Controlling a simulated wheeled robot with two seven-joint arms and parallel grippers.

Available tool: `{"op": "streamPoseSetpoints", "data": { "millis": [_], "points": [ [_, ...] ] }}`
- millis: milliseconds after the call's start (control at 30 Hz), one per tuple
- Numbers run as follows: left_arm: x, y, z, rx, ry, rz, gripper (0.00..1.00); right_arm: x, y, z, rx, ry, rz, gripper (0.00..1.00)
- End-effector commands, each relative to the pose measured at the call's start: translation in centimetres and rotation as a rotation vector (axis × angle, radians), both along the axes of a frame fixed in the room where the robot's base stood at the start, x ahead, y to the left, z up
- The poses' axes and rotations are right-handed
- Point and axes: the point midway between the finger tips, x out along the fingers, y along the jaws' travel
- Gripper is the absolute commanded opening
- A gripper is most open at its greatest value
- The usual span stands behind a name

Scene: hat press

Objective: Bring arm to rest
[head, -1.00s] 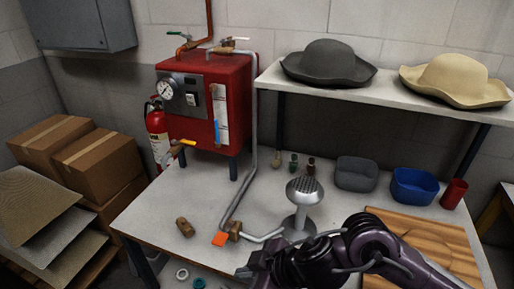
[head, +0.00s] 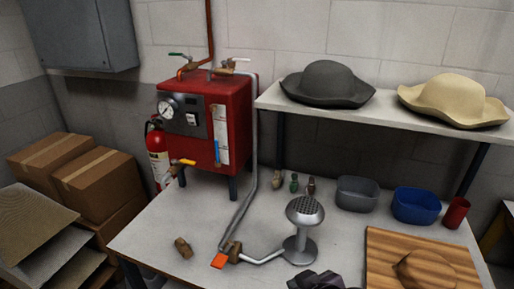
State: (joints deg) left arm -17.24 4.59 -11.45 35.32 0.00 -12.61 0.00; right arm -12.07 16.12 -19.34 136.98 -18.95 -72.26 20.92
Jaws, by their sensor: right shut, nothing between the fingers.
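My right gripper (head: 318,281) shows only as a dark purple piece at the bottom edge, in front of the steamer stand (head: 300,248) and apart from it. It is shut and holds nothing; most of it and of its arm is out of the picture. My left gripper is not in view. The steamer stand has a round perforated metal head, and a pipe runs to it from a brass valve with an orange handle (head: 219,261).
A wooden board (head: 385,245) with a rounded wooden form lies at right. Grey (head: 357,195) and blue (head: 415,206) bins and a red cup (head: 456,213) stand behind. A red boiler (head: 205,120) stands at left. Two hats rest on the shelf (head: 390,116). The table's front left is mostly clear.

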Motion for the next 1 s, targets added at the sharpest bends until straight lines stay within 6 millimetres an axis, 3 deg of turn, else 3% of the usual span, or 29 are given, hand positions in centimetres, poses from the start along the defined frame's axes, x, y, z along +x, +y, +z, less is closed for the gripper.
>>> {"op": "streamPoseSetpoints", "data": {
  "millis": [100,200,467,767,867,1000],
  "points": [
    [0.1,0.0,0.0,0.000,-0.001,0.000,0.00,-2.6,-4.0,-3.0,-0.035,0.150,-0.118,0.00],
    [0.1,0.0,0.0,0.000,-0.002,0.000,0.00,-4.9,-6.7,-4.9,-0.062,0.260,-0.186,0.00],
    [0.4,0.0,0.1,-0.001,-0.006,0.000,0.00,-11.2,-11.5,-8.8,-0.101,0.516,-0.301,0.00],
    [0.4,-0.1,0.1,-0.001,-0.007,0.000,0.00,-9.0,-11.0,-18.6,-0.111,0.537,-0.287,0.00],
    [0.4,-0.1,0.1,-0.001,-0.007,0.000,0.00,-9.0,-10.9,-22.9,-0.115,0.552,-0.284,0.00],
    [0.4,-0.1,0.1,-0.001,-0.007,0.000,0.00,-10.0,-11.0,-30.4,-0.122,0.579,-0.278,0.00]
  ]
}}
